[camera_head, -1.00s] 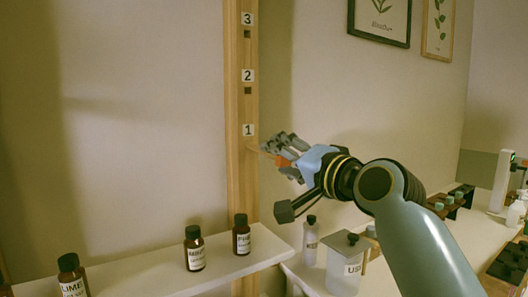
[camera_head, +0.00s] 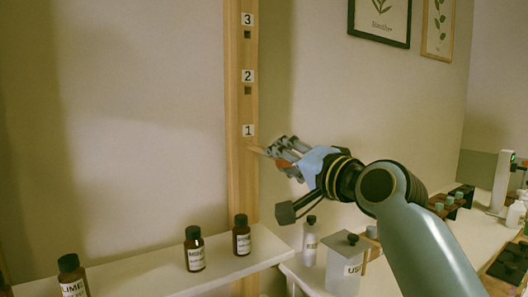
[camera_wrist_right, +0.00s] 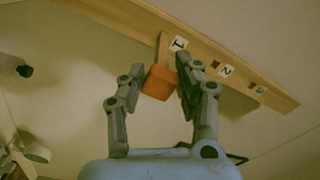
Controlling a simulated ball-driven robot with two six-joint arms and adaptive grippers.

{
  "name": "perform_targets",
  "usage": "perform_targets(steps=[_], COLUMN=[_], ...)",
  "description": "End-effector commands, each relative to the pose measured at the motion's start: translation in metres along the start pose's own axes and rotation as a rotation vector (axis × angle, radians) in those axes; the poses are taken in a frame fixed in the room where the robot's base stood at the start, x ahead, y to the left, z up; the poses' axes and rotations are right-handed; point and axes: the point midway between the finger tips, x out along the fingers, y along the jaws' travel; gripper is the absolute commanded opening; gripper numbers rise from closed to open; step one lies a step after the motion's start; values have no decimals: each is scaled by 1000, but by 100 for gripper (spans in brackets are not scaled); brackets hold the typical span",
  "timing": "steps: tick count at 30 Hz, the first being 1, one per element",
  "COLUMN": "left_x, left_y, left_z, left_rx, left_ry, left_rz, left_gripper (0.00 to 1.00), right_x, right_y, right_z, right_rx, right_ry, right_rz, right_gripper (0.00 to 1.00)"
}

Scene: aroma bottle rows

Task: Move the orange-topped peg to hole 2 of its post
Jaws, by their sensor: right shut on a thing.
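The wooden post (camera_head: 241,105) stands upright with number labels 1, 2 and 3. Dark square holes show below label 2 (camera_head: 248,76) and label 3 (camera_head: 248,19). My right gripper (camera_head: 281,149) is beside the post near label 1 (camera_head: 248,130). It is shut on the orange-topped peg, whose orange head (camera_wrist_right: 159,83) sits between the fingers in the wrist view. The peg's pale wooden shaft (camera_head: 257,149) points at the post just below label 1. I cannot tell whether its tip is inside hole 1. My left gripper is not in view.
The wall area left of the post is clear.

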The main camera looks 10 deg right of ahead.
Motion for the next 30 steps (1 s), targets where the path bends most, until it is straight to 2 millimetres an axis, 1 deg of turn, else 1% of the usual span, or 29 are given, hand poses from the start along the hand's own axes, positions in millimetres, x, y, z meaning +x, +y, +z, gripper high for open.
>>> perform_targets(steps=[30], left_x=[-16], left_y=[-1], left_z=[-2], left_rx=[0], left_ry=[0], left_rz=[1], left_gripper=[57], right_x=[-46], right_y=[0], right_z=[0], right_rx=[-1], right_ry=[0], right_rz=[0], right_gripper=[0])
